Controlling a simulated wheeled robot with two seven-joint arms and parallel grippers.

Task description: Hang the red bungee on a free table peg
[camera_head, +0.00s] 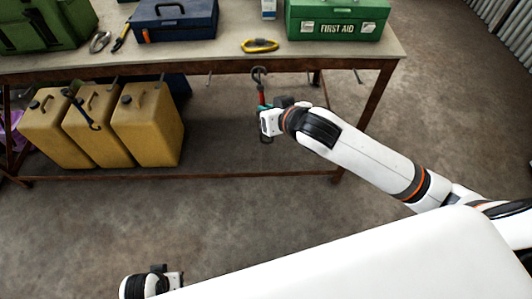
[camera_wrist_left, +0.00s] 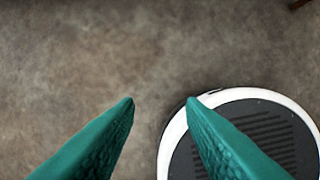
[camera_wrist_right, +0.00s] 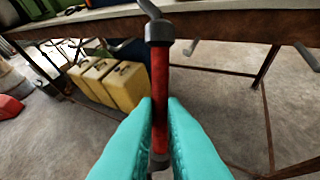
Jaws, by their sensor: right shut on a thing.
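The red bungee (camera_head: 262,98) is upright in my right gripper (camera_head: 263,107), in front of the table's front edge (camera_head: 200,67). Its dark upper hook (camera_head: 259,76) is near the edge; I cannot tell whether it touches a peg. In the right wrist view the teal fingers are shut on the red shaft (camera_wrist_right: 160,85), and the upper hook overlaps the table edge. A bare peg (camera_head: 358,77) shows under the edge at right; it also shows in the right wrist view (camera_wrist_right: 308,57). Another peg (camera_wrist_right: 190,47) is just right of the bungee. My left gripper (camera_wrist_left: 160,103) is open and empty over the floor.
A dark hooked strap (camera_head: 80,108) hangs at left before several yellow jerrycans (camera_head: 147,125) under the table. On top are a green first aid box (camera_head: 335,20), a blue toolbox (camera_head: 175,22) and a yellow carabiner (camera_head: 260,45). The floor in front is clear.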

